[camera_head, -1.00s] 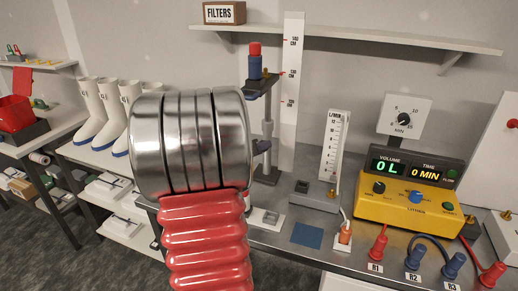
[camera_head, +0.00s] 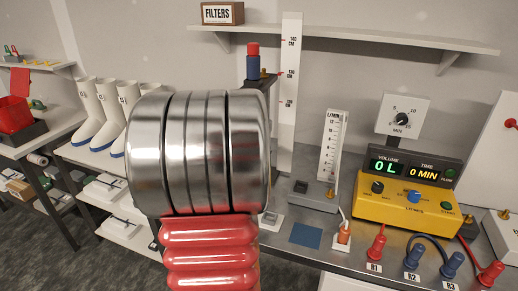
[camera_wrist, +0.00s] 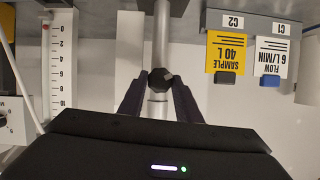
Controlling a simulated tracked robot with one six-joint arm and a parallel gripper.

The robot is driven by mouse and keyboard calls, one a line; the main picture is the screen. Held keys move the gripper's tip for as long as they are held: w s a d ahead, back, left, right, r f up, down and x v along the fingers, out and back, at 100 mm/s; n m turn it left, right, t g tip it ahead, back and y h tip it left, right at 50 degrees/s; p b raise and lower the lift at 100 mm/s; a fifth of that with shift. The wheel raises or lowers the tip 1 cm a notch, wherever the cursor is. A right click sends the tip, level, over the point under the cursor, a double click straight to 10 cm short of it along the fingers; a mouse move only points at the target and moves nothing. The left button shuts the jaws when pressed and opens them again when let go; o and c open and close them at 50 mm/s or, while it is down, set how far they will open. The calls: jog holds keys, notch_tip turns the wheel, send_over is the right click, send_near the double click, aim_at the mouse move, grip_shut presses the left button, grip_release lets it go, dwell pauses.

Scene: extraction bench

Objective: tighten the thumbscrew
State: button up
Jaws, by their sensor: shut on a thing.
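The thumbscrew (camera_wrist: 161,79) is a small dark faceted knob on the upright metal post (camera_wrist: 161,40), in the middle of the wrist view. My gripper (camera_wrist: 160,88) is in front of the post, its two dark fingers shut on the knob from either side. How far the screw is turned cannot be told. In the head view, my own arm hides the gripper, the thumbscrew and most of the post. A blue cylinder with a red cap (camera_head: 253,60) shows at the top of the stand, on a dark bracket.
A flow gauge (camera_head: 331,145), a yellow control box (camera_head: 405,205) and several red and blue plugs stand to the right on the bench (camera_head: 280,245). A tall height scale (camera_head: 290,90) stands behind. Yellow and white cards (camera_wrist: 228,55) hang beside the post in the wrist view.

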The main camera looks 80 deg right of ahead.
jog(key=shift+s+a+f+m+t+h, duration=0.25)
jog(key=shift+m+t+h, duration=0.65)
jog(key=shift+m, duration=1.55)
jog(key=shift+s+d+f+m+t+h, duration=0.1)
jog(key=shift+d+f+m+t+h, duration=0.3)
jog(key=shift+m+t, duration=1.45)
jog(key=shift+s+a+f+m+t+h, duration=0.25)
jog(key=shift+m+h, duration=0.55)
jog(key=shift+m, duration=2.3)
jog(key=shift+w, duration=0.1)
jog(key=o, duration=0.8)
jog(key=shift+o, duration=1.3)
jog(key=shift+r, duration=0.2)
